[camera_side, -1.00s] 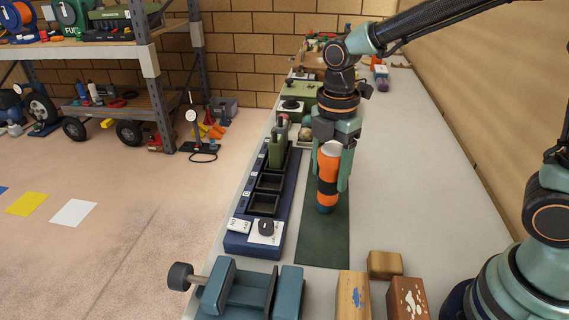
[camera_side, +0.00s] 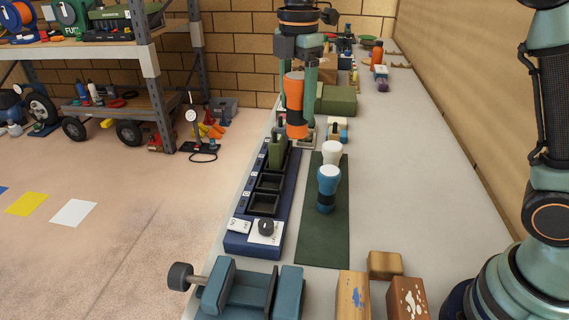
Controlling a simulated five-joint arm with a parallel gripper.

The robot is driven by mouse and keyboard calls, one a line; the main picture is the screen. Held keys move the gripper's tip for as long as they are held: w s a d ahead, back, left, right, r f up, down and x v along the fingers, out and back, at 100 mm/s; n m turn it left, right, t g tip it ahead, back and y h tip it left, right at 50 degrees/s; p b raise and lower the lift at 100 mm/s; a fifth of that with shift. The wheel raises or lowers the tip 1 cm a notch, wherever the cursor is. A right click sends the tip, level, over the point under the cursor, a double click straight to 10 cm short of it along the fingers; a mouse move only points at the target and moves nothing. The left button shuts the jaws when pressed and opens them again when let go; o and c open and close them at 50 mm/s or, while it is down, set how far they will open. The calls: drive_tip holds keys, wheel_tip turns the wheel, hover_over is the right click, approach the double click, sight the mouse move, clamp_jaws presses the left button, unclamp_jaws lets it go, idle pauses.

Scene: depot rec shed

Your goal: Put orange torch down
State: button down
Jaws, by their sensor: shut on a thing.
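A green torch (camera_side: 276,152) stands in the rack's far slot, and the nearer square slots look empty. A blue torch (camera_side: 326,196) with a white top stands on the dark green mat (camera_side: 322,240). A white-topped thing (camera_side: 332,150) stands just behind it, partly hidden.
A blue vise (camera_side: 235,290) and wooden blocks (camera_side: 385,265) are at the near end of the bench. A green box (camera_side: 338,99) and a small block (camera_side: 338,131) stand farther back. The bench right of the mat is clear.

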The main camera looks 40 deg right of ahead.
drive_tip(key=shift+w+f, duration=0.75)
drive_tip(key=shift+w, duration=4.4)
wheel_tip(320, 180, down, 20)
drive_tip(key=shift+f, duration=0.1)
drive_tip(key=shift+c, duration=0.3)
unclamp_jaws()
